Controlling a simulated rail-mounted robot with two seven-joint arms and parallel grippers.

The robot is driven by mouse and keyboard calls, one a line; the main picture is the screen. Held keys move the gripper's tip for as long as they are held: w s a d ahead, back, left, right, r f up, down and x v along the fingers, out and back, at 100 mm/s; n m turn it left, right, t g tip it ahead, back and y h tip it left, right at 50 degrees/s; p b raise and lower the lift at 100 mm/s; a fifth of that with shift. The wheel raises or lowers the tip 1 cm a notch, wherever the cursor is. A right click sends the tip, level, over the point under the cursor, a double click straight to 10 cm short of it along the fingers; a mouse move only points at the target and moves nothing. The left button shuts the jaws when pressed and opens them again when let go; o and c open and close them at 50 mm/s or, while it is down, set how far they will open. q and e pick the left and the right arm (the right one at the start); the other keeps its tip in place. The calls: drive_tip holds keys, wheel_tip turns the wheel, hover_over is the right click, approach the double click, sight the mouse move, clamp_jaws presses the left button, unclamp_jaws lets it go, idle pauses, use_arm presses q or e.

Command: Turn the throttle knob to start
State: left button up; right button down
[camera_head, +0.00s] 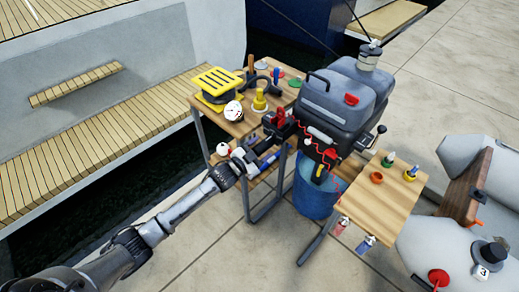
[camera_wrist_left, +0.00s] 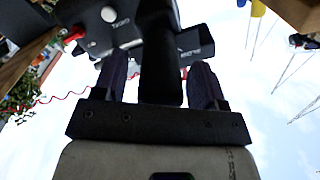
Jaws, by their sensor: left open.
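The grey outboard motor (camera_head: 345,95) stands at the centre of the head view, with a dark handle reaching left from it. My left gripper (camera_head: 264,143) is at the free end of that handle. In the left wrist view my left gripper (camera_wrist_left: 160,70) is open, with one dark finger on each side of a black grip (camera_wrist_left: 160,90), which looks like the throttle knob. Small gaps show between the grip and the fingers, and any start mark is not readable. My right gripper is in neither view.
A wooden table (camera_head: 222,122) with a yellow-topped item (camera_head: 217,82), a gauge and small tools stands left of the motor. A blue bucket (camera_head: 315,190) is below the motor. A smaller wooden table (camera_head: 385,205) and a grey dinghy (camera_head: 440,245) are right. Red coiled cord hangs by the motor.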

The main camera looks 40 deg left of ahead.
use_arm(q)
drive_tip(key=shift+s+p, duration=0.3)
drive_tip(key=shift+s, duration=0.35)
drive_tip(key=s+a+p, duration=0.1)
drive_tip(key=s+p, duration=0.2)
drive_tip(key=s, duration=0.9)
drive_tip(key=shift+s, duration=0.25)
